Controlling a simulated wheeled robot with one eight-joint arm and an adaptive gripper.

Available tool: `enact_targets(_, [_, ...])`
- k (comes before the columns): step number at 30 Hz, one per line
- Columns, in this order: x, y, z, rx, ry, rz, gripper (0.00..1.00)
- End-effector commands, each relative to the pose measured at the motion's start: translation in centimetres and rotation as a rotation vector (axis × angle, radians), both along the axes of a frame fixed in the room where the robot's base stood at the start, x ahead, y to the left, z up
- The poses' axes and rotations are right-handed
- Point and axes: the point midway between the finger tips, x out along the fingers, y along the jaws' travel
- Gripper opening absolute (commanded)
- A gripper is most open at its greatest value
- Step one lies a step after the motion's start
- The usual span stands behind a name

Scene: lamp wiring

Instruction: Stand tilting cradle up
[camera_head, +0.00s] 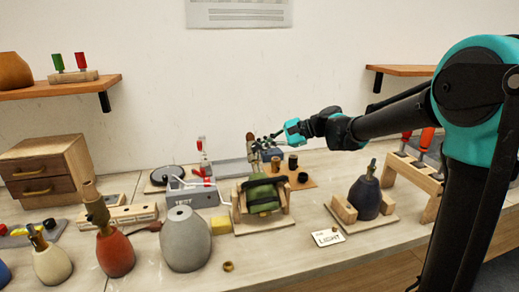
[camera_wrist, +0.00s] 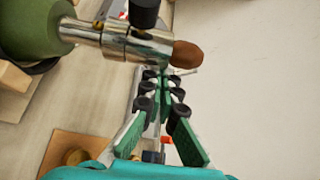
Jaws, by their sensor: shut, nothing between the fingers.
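The tilting cradle (camera_head: 239,215) is a wooden frame on a base board at the middle of the bench. It holds a green lamp body (camera_head: 262,193) with dark straps across it. The lamp's neck points up and ends in a brown tip (camera_head: 250,137). In the wrist view the green body (camera_wrist: 28,28) is at the upper left, with a shiny metal socket (camera_wrist: 135,44) and the brown tip (camera_wrist: 187,54). My gripper (camera_head: 264,142) is shut and empty beside the neck's upper end. Its fingertips (camera_wrist: 163,82) show just below the socket; I cannot tell whether they touch it.
A grey vase-shaped body (camera_head: 186,240) and a tester box (camera_head: 190,205) stand left of the cradle. A dark lamp body (camera_head: 365,198) sits in a wooden holder to the right. A "LIGHT" card (camera_head: 328,237) lies in front.

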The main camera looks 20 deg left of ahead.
Motion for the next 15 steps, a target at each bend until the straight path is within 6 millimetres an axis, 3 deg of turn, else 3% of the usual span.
enact_targets(15, [-2.7, -1.7, 3.0, 0.135, -0.219, 0.001, 0.0])
